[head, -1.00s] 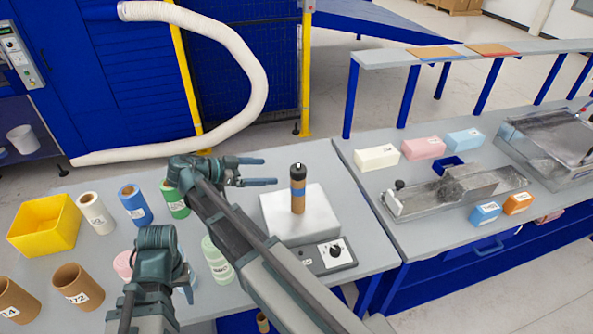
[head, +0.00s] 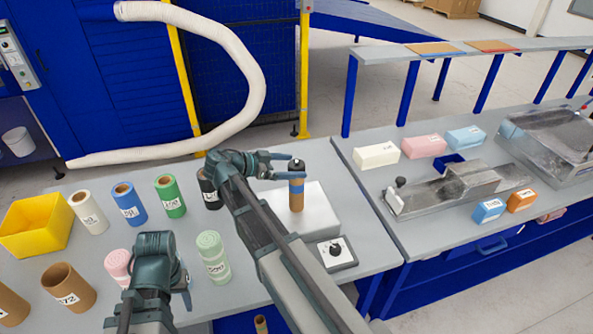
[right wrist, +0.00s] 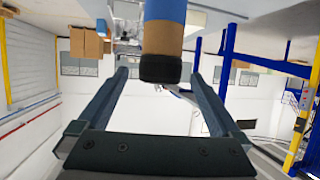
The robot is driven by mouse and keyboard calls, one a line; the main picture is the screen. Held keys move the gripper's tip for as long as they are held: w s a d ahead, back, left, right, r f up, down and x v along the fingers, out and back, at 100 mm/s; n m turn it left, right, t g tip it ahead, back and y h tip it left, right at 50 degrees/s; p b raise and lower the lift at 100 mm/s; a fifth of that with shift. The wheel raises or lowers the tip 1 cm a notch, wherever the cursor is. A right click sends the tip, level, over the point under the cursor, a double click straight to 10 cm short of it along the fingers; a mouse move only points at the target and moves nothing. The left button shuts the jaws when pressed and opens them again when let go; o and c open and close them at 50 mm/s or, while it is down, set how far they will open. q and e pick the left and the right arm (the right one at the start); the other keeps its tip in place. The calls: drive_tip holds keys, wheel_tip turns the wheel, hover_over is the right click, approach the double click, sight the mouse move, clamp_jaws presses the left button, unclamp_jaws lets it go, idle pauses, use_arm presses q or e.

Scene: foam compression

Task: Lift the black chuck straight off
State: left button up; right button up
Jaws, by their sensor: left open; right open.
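The black chuck (head: 297,165) caps an upright brown tube with a blue band (head: 297,192), which stands on a pale square plate (head: 322,213). In the right wrist view the picture is upside down, and the chuck (right wrist: 160,69) shows below the tube. My right gripper (head: 284,166) is open at chuck height, coming from the left. Its fingers (right wrist: 160,78) lie on either side of the chuck, with visible gaps. My left gripper (head: 187,298) is open and empty at the front left, low in the picture, its fingers partly hidden.
Several labelled rolls, including a blue one (head: 129,203) and a green one (head: 170,196), stand left of the plate near a yellow bin (head: 38,240). A knob box (head: 337,253) is in front of the plate. Foam blocks (head: 376,156) lie on the right table.

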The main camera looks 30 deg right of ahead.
drive_tip(key=shift+x, duration=0.95)
drive_tip(key=c, duration=1.5)
drive_tip(key=shift+r, duration=0.1)
wheel_tip(320, 180, up, 10)
drive_tip(key=p, duration=0.9)
drive_tip(key=shift+p, duration=0.4)
